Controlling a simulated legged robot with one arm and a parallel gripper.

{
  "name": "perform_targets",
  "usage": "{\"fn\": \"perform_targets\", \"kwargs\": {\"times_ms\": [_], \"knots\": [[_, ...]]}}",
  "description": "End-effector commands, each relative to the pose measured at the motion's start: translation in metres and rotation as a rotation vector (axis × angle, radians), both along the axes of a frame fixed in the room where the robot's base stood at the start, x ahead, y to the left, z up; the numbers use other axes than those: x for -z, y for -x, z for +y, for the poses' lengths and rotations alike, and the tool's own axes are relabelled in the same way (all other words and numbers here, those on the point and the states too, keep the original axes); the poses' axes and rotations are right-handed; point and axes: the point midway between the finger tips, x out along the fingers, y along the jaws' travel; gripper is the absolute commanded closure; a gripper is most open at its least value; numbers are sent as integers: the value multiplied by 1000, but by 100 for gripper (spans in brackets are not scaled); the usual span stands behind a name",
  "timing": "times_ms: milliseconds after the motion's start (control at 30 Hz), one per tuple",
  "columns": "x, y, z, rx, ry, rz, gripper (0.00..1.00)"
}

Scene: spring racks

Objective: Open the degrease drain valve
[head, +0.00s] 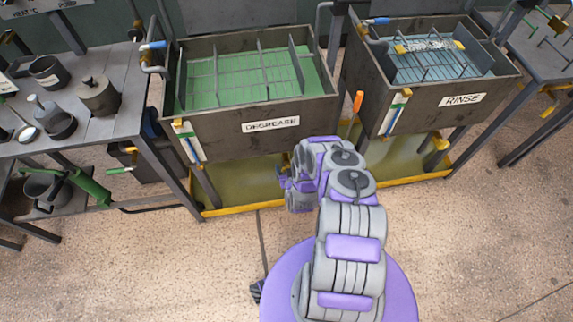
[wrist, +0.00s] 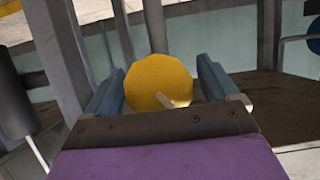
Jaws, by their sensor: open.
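The degrease tank (head: 237,134) holds green liquid and stands left of the rinse tank in the head view. My gripper (wrist: 160,72) is open in the wrist view, with one blue-grey finger on each side of a round yellow part (wrist: 152,76). This part looks like the degrease drain valve's handle. A pale, short stem shows at its lower front. I cannot tell whether the fingers touch it. In the head view my arm reaches under the tank's front right, and hides most of the gripper and valve.
The rinse tank (head: 396,101) stands to the right, with an orange-handled lever (head: 357,101) between the tanks. A yellow-edged floor tray (head: 240,209) lies beneath both. A bench (head: 122,117) with pots stands at the left. The floor in front is mostly clear.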

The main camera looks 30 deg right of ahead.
Motion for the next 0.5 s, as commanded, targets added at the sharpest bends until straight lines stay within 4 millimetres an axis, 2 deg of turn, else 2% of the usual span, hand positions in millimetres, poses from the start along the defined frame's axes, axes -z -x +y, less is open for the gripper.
{"fn": "perform_targets", "kwargs": {"times_ms": [333, 500], "knots": [[1, 0, 0, 0, 1, 1, 13], [1, 0, 0, 0, 0, 2, 29]]}}
